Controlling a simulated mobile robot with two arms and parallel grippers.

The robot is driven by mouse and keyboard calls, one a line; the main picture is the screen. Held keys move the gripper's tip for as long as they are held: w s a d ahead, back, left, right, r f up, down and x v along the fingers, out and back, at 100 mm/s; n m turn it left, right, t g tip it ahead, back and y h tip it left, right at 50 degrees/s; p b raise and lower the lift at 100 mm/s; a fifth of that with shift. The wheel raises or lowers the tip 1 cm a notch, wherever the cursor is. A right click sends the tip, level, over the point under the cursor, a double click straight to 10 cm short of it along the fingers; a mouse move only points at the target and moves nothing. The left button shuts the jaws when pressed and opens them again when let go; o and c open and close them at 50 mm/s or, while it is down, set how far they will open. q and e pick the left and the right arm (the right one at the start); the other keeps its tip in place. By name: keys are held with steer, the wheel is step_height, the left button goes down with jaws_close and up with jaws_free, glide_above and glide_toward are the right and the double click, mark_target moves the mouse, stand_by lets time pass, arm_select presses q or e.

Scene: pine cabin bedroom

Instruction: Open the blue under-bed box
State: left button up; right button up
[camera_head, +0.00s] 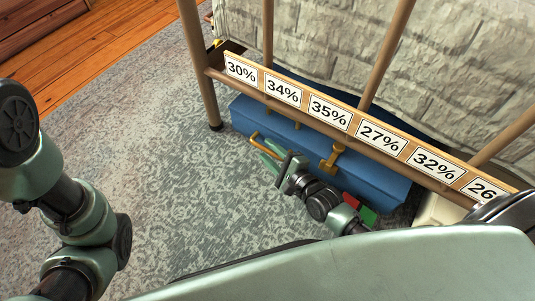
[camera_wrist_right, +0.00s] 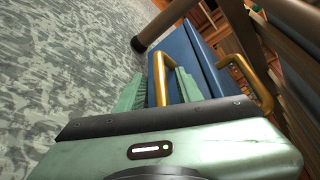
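The blue under-bed box (camera_head: 375,179) lies on the rug below the bed's foot rail, with its lid down as far as I can see. It has brass-coloured fittings on its front: a handle (camera_head: 262,141) towards the left and another fitting (camera_head: 333,158) near the middle. My right gripper (camera_head: 270,156) is at the left handle, its green fingers apart. In the right wrist view the handle bar (camera_wrist_right: 161,72) shows between the two fingers, and the blue box (camera_wrist_right: 192,62) is behind. I cannot tell whether the fingers touch the bar. My left gripper is out of view; only arm links show.
A bed rail (camera_head: 300,107) with percentage cards runs above the box, with wooden posts (camera_head: 199,60). The patterned rug (camera_head: 160,140) is clear to the left.

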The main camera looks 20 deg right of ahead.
steer(key=shift+w+a+f, duration=0.1)
steer(key=shift+w+a, duration=0.1)
steer(key=shift+w, duration=0.3)
jaws_close()
stand_by(1.1)
